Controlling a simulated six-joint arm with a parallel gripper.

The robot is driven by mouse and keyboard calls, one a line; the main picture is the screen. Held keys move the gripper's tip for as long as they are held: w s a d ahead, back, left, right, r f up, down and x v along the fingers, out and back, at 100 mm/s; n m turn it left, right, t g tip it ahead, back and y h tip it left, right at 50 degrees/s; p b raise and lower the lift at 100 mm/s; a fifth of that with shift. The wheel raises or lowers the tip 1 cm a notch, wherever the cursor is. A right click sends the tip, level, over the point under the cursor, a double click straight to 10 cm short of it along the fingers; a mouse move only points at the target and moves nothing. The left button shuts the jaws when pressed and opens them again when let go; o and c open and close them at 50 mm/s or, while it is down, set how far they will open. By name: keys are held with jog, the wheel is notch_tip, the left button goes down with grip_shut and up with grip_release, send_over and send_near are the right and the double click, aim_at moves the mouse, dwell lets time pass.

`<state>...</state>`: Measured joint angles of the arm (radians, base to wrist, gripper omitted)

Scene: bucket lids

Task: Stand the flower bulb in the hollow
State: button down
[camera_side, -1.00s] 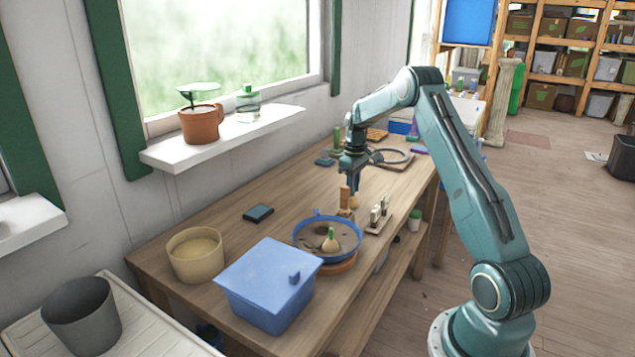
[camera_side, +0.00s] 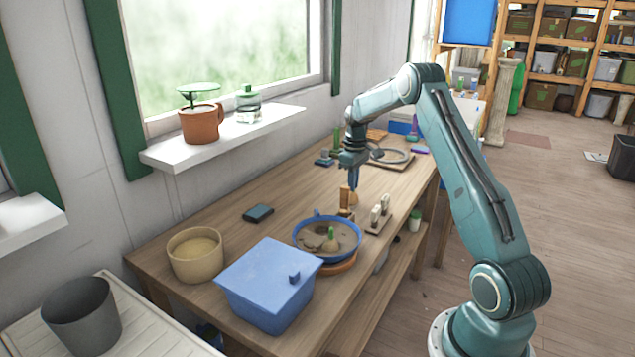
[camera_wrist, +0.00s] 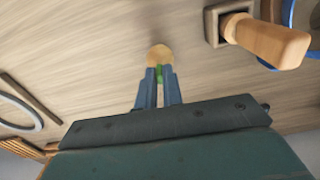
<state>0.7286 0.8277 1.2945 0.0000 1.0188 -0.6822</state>
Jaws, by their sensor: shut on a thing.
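My gripper (camera_side: 354,181) is shut on a tan flower bulb (camera_side: 354,198), above the bench behind the blue bowl. In the wrist view the round bulb (camera_wrist: 159,54) shows beyond the fingertips (camera_wrist: 158,72), with its green shoot between them. Whether the bulb touches the bench is hard to tell. The blue bowl (camera_side: 298,245) holds brown soil (camera_side: 345,235). A green shoot (camera_side: 331,232) stands in it above a brown, rounded lump. A darker patch lies in the soil toward the back; I cannot tell if it is a hollow.
A wooden handle (camera_wrist: 268,38) stands in a square holder close beside my gripper. A small rack with pale pegs (camera_side: 380,212) is right of the bowl. A blue lidded box (camera_side: 265,280) and a tan pot (camera_side: 195,258) stand in front. The bench's middle left is mostly clear.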

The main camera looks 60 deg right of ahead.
jog(key=shift+r, duration=2.35)
notch_tip(320, 180, up, 10)
jog(key=s+a+n, duration=0.2)
jog(key=a+n, duration=0.8)
jog(key=a, duration=1.1)
notch_tip(320, 180, down, 5)
jog(key=shift+f, duration=2.4)
